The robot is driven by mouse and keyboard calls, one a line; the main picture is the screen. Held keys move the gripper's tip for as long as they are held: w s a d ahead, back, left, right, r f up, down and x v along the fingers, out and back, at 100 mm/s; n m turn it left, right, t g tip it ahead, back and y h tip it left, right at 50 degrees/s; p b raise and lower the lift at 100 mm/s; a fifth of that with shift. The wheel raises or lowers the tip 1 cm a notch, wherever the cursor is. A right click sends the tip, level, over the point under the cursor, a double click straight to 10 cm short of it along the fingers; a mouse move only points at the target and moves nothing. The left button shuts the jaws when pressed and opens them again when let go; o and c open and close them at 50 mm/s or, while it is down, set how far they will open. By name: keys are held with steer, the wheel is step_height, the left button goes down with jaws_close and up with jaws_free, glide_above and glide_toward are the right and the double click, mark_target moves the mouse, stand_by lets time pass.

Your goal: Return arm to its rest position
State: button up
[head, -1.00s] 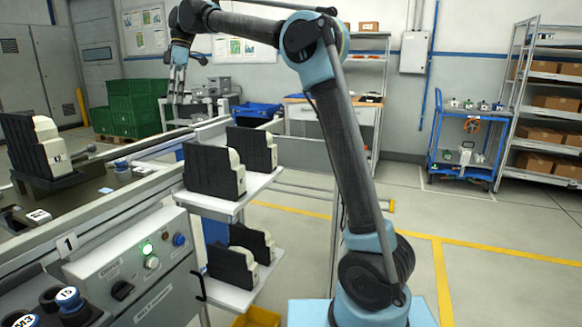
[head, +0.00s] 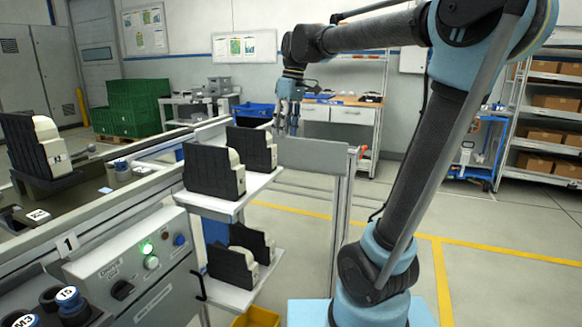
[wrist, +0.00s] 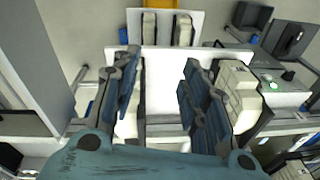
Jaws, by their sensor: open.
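My gripper (head: 286,128) hangs fingers down in the head view, above and just right of the upper shelf of the rack. The wrist view shows its two blue fingers (wrist: 155,100) spread apart with nothing between them. Black and cream parts stand on the upper shelf (head: 222,205), one in front (head: 212,174) and one behind (head: 252,150). Two more stand on the lower shelf (head: 232,298). In the wrist view a cream part (wrist: 240,92) shows beside the right finger, at a lower level.
A control panel (head: 125,270) with a lit green button is at the lower left. A black and cream part (head: 40,150) sits in the line fixture behind it. A grey plate (head: 315,158) stands right of the rack. Floor at the right is open, before shelving (head: 545,115).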

steer(key=s+d+f+m, duration=0.3)
steer(key=s+d+f, duration=0.3)
steer(key=f, duration=0.3)
steer(key=s+d+f+m+t+h, duration=0.1)
steer(key=s+d+f+m, duration=0.3)
steer(key=s+d+f, duration=0.3)
steer(key=s+d+f+m+t, duration=0.1)
steer(key=s+d+f+m, duration=0.3)
steer(key=s+d+f, duration=0.3)
step_height(320, 180, down, 5)
steer(key=shift+d+f+h, duration=0.1)
steer(key=shift+d+h, duration=0.3)
steer(key=shift+w+f, duration=0.15)
steer(key=shift+w, duration=0.3)
steer(key=shift+c, duration=0.9)
